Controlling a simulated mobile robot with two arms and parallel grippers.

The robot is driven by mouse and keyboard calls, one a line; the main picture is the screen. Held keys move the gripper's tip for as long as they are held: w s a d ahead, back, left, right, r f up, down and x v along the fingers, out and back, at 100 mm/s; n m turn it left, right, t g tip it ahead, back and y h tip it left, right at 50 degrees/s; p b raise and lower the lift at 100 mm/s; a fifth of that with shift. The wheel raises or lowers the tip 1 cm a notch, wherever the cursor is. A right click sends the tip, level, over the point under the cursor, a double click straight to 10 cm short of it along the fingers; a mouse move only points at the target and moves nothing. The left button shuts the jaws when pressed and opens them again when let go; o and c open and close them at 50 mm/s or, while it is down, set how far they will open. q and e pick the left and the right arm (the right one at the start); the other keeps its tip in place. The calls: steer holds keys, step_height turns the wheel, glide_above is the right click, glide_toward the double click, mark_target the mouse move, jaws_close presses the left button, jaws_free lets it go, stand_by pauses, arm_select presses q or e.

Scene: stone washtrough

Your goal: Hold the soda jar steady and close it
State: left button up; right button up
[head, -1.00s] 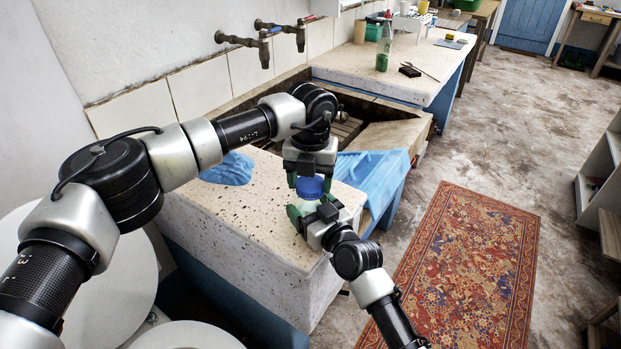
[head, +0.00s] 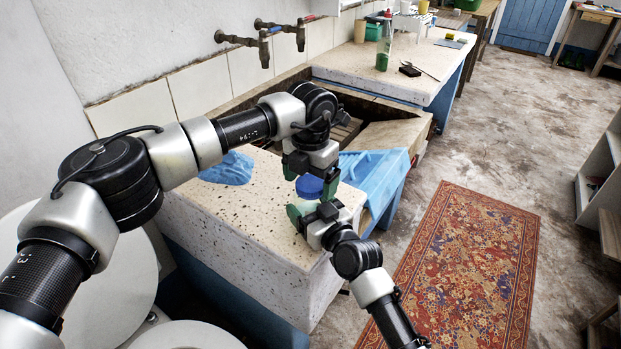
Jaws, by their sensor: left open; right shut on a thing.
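The soda jar (head: 308,203) stands near the right edge of the speckled stone top, mostly hidden behind my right gripper. Its blue lid (head: 309,187) is at the jar's top; I cannot tell how tightly it sits. My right gripper (head: 308,212) comes from the lower right and is shut on the jar's body. My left gripper (head: 310,178) points down from above, open, with its green fingertips on either side of the lid.
A crumpled blue cloth (head: 229,169) lies on the stone top to the left. A blue ribbed board (head: 372,174) is just right of the jar. Brass taps (head: 266,50) stick out from the wall. A green bottle (head: 384,45) stands on the far slab.

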arm_select(q)
steer(key=shift+r, duration=4)
steer(key=shift+c, duration=0.4)
steer(key=shift+f, duration=4)
steer(key=c, duration=0.9)
steer(key=shift+c, duration=0.2)
